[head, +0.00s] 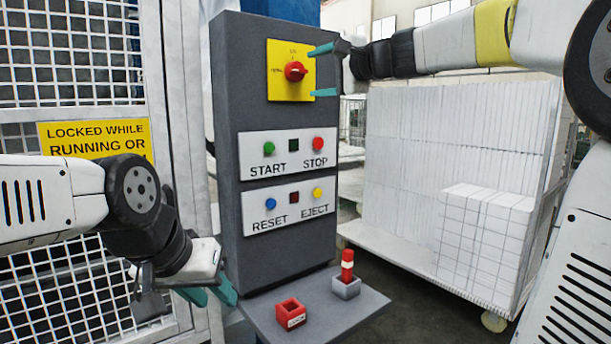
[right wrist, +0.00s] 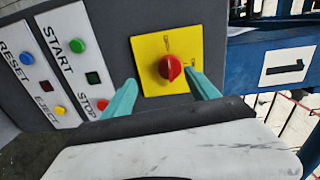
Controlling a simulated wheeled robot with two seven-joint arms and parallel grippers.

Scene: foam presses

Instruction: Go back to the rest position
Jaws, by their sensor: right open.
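My right gripper (head: 322,70) is open in front of the control panel, its teal fingers above and below the level of the red rotary knob (head: 295,71) on the yellow plate (head: 281,92). In the right wrist view the open fingers (right wrist: 163,92) lie either side of the lower part of the knob (right wrist: 170,68); I cannot tell whether they touch it. My left gripper (head: 213,294) hangs low at the left of the panel, by the shelf. Its teal fingers are partly hidden behind its own wrist, so its opening is unclear.
The grey panel (head: 262,224) carries START, STOP, RESET and EJECT buttons. Its shelf (head: 340,318) holds a red box (head: 291,314) and a grey holder (head: 346,288) with a red-and-white piece. A mesh fence (head: 70,70) stands left; a cart of white blocks (head: 410,150) stands right.

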